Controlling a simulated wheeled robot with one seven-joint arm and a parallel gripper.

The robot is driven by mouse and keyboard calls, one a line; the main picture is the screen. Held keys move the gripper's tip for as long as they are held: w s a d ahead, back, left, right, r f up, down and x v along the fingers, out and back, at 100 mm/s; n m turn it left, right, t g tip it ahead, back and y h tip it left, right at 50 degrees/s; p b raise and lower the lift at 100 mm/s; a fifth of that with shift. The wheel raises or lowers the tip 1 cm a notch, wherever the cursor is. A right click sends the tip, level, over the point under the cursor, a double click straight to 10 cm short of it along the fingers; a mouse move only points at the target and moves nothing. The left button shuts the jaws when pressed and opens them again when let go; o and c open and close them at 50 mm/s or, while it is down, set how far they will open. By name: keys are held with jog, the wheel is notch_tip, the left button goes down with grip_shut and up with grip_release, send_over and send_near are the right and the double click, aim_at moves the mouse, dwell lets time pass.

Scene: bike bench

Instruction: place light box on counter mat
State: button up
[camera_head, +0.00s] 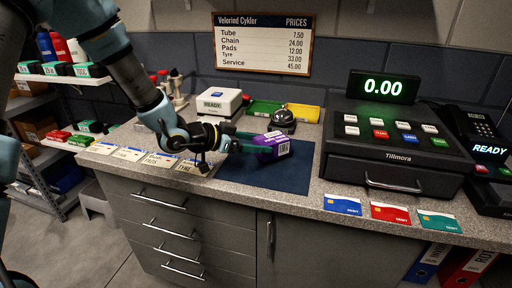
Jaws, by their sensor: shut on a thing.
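The light box looks like a small purple box with a white barcode label (271,147). My gripper (247,142) is shut on its left end. The box is tilted, over the upper part of the dark blue counter mat (262,175). I cannot tell whether the box touches the mat or hangs just above it. The gripper's fingers hide the left part of the box.
A black cash register (395,150) stands right of the mat, with several coloured cards (390,212) along the front edge. A bell (282,120), trays (302,112) and a white device (219,101) stand behind. Paper tags (160,160) lie at left.

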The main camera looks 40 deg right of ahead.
jog(key=shift+f, duration=0.85)
jog(key=o, duration=1.3)
jog(key=b+v, duration=0.1)
jog(key=v, duration=1.1)
jog(key=shift+b, duration=0.3)
